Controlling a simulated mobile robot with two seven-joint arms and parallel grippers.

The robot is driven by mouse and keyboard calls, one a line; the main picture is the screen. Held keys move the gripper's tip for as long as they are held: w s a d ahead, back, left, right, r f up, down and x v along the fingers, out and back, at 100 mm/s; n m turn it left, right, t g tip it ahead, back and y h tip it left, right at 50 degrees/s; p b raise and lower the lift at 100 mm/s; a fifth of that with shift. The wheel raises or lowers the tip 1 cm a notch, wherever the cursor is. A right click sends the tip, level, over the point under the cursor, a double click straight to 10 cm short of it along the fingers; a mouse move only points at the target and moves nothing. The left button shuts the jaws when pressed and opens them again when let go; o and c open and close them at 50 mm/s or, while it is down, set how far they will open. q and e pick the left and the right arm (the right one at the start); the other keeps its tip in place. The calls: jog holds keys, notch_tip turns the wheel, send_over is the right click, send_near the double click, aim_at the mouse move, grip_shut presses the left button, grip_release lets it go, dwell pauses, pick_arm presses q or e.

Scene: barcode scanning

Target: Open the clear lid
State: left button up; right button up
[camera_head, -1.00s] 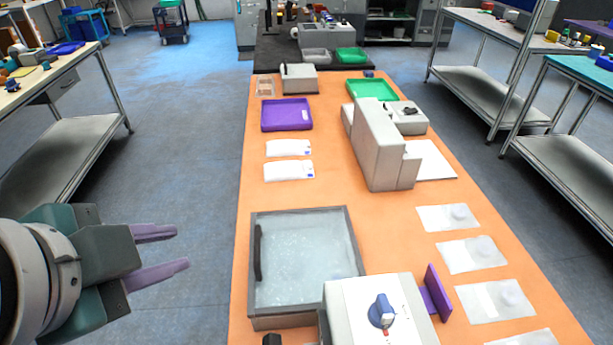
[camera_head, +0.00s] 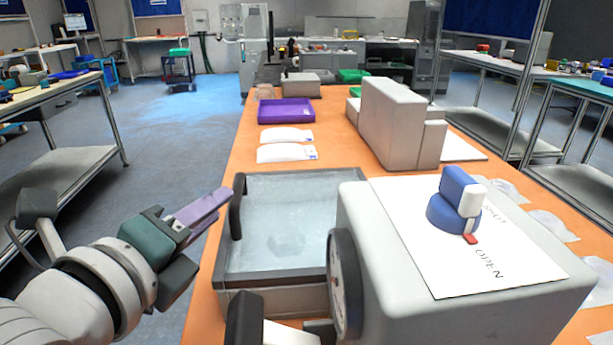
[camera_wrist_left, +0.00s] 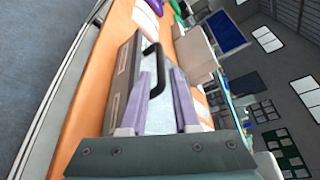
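The grey box (camera_head: 262,302) with a clear lid (camera_head: 290,215) stands at the near left of the orange table. The lid lies flat and closed. A black handle (camera_head: 237,207) stands up along its left edge. My left gripper (camera_head: 222,199) is just left of the handle, its mauve fingers pointing at it. In the left wrist view its fingers (camera_wrist_left: 162,74) are apart, with the handle (camera_wrist_left: 157,72) showing between them. I cannot tell whether they touch it. My right gripper is not in view.
A grey machine with a blue knob (camera_head: 453,212) and the printed word OPEN stands right beside the box. White packets (camera_head: 287,153) and a purple tray (camera_head: 286,110) lie beyond it. A taller grey device (camera_head: 390,125) stands at back right. The floor left of the table is clear.

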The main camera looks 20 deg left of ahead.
aim_at(238, 185)
pick_arm(q)
jog(key=b+x, duration=0.1)
jog(key=x, duration=0.6)
jog(key=shift+w+f, duration=0.1)
jog(key=shift+w, duration=0.2)
jog(key=shift+c, duration=0.4)
grip_shut()
dwell(0.6)
